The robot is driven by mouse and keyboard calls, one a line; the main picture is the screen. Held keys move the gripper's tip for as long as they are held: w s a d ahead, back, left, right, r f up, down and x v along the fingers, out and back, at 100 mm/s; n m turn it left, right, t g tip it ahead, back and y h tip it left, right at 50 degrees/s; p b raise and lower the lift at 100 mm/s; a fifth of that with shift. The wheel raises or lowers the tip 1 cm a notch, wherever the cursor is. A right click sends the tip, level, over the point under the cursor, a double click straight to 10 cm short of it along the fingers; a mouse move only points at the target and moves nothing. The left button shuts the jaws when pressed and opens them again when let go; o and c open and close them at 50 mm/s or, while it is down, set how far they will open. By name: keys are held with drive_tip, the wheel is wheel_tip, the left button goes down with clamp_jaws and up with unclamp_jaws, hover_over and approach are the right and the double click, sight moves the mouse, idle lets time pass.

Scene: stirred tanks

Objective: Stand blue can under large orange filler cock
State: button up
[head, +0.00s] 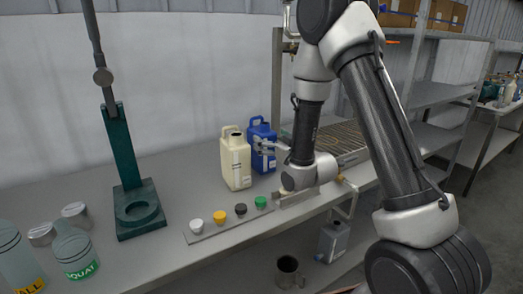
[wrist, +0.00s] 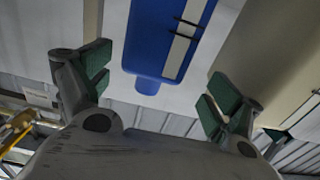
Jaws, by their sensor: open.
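The blue can (head: 262,133) stands upright on the bench, just behind and right of a cream can. My gripper (head: 262,147) is in front of the blue can, partly overlapping it. In the wrist view the blue can (wrist: 165,40) appears between the spread green-padded fingers of my gripper (wrist: 158,82), with visible gaps on both sides. The gripper is open and empty. A small orange piece (head: 392,42) shows behind my arm at the upper right. I cannot tell whether it belongs to the large orange filler cock; my arm hides much of that area.
The cream can (head: 236,165) stands close left of the blue can. In front is a strip with white, yellow, black and green caps (head: 240,209). A green stand (head: 139,212) and bottles (head: 72,250) are at left. A grey can (head: 333,240) and mug (head: 288,271) sit below.

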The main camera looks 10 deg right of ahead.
sight(261, 133)
drive_tip(key=x, duration=0.7)
drive_tip(key=shift+w+d+f, duration=0.3)
drive_tip(key=shift+w+f, duration=0.05)
drive_tip(key=shift+f, duration=0.05)
drive_tip(key=shift+c, duration=0.2)
drive_tip(key=shift+r, duration=0.1)
drive_tip(key=c, duration=1.5)
